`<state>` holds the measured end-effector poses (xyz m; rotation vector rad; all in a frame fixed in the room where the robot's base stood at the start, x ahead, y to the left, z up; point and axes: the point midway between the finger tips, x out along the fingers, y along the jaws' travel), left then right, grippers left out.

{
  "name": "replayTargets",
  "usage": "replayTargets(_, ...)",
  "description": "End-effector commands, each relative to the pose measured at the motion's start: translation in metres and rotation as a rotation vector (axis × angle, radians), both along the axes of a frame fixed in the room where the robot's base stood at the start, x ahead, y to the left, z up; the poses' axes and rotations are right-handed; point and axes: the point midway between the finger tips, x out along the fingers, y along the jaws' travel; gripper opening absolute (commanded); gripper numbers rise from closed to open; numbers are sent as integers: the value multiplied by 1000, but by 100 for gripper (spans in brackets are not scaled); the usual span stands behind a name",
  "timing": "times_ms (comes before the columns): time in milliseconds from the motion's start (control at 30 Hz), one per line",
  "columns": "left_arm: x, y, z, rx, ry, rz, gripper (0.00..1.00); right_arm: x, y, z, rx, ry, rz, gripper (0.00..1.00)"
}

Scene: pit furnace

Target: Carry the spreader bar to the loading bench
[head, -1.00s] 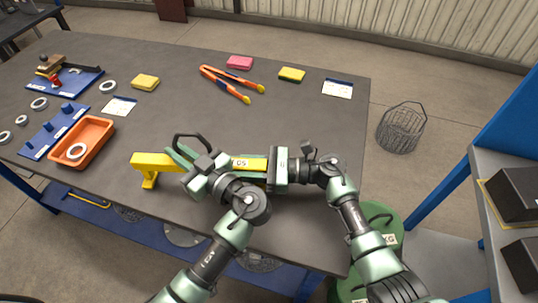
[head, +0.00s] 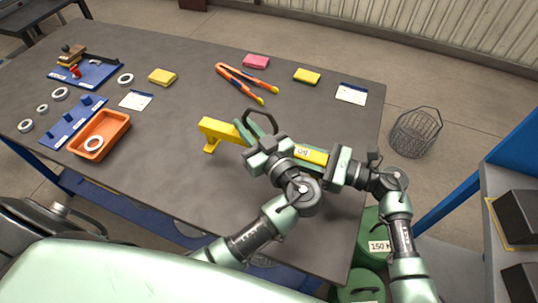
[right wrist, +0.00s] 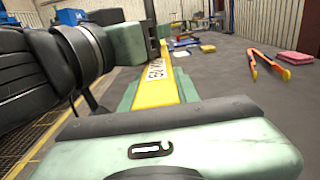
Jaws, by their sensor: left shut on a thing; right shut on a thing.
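The spreader bar (head: 218,130) is a yellow bar with a white label and a downward foot at its left end. It is over the right part of the dark-topped bench (head: 170,195); I cannot tell whether it touches the top. My left gripper (head: 258,140) is shut on the bar left of the label and hides part of it. My right gripper (head: 335,166) is shut on the bar near its right end. In the right wrist view the bar (right wrist: 158,88) runs away from the green jaws toward the bench. Which bench is the loading bench is not marked.
Orange-handled tongs (head: 245,82), yellow and pink blocks, an orange tray (head: 101,135) and blue fixtures (head: 62,124) lie on the bench. A wire basket (head: 415,134) stands on the floor to the right. Green 150-marked weights (head: 368,250) stand by the near right corner. A blue-framed shelf (head: 495,190) is at right.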

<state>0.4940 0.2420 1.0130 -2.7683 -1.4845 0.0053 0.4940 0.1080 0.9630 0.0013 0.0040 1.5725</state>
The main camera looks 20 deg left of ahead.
Motion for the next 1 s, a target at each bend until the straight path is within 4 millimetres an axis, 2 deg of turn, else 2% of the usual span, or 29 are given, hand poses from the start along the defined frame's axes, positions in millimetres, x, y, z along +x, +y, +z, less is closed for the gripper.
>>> replayTargets(367,1,4,-5,5,-6,7,0,-1,-1,-5,4,-2,5,0)
replayTargets(1000,0,4,-45,5,-6,7,0,-1,-2,-46,4,-2,5,0)
